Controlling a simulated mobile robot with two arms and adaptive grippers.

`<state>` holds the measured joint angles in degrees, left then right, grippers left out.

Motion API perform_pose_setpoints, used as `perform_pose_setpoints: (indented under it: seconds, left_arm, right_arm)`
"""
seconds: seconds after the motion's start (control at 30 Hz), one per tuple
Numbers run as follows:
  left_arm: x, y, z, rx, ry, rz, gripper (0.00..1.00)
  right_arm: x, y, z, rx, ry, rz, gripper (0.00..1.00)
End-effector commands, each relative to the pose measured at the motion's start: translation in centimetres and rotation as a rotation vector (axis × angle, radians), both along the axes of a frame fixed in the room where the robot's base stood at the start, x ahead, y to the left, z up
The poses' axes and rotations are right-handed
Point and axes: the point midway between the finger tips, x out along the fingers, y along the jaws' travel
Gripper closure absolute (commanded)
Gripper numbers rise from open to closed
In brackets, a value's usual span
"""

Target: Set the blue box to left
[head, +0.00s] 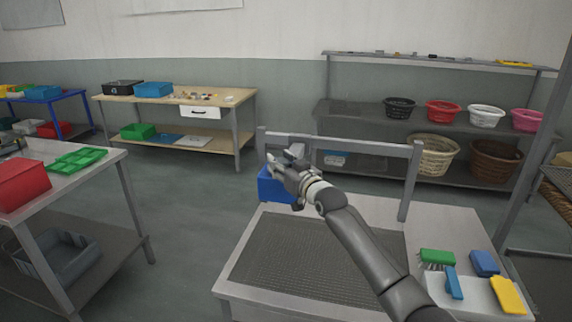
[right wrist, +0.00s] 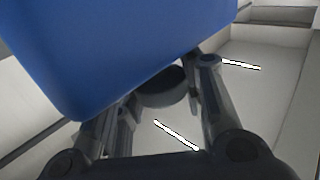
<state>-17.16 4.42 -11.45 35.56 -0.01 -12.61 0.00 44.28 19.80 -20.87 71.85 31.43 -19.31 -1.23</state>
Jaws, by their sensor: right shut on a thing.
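The blue box (head: 272,188) is in the head view, near the far left corner of the grey table with the mesh top. My right gripper (head: 284,170) is at its upper right side and shut on it. The gripper hides part of the box. In the right wrist view the blue box (right wrist: 120,50) fills the upper left, between and above the fingers (right wrist: 158,100). The box appears raised off the table, though its underside is not clear.
A table at the left holds a red bin (head: 22,184) and a green tray (head: 78,160). The mesh table (head: 310,255) has a rear rail (head: 345,143) and several brushes and sponges at its right (head: 485,263). Open floor (head: 185,225) lies between the two tables.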

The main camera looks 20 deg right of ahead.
Motion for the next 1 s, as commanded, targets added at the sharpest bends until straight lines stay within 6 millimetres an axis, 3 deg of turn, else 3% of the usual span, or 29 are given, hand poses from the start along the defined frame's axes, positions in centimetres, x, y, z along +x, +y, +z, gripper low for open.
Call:
perform_pose_setpoints:
  seconds: [0.17,0.2,0.37,0.77,1.0]
  left_arm:
    - [0.0,0.0,0.0,0.0,0.0,0.0,0.6]
    - [0.0,0.0,0.0,0.0,0.0,0.0,0.6]
    - [0.0,0.0,0.0,0.0,0.0,0.0,0.6]
    - [-0.2,0.5,0.0,0.007,0.003,-0.001,0.6]
    - [-0.1,0.3,0.0,0.004,0.001,-0.001,0.6]
  right_arm:
    - [0.0,0.2,0.5,0.005,-0.009,0.003,1.0]
    - [0.0,0.2,0.5,0.005,-0.009,0.003,0.62]
    - [0.0,0.2,0.5,0.004,-0.008,0.003,0.42]
    - [-0.3,0.0,0.2,0.003,-0.003,0.001,0.41]
    - [-2.6,-0.5,0.1,0.003,-0.003,0.002,0.41]
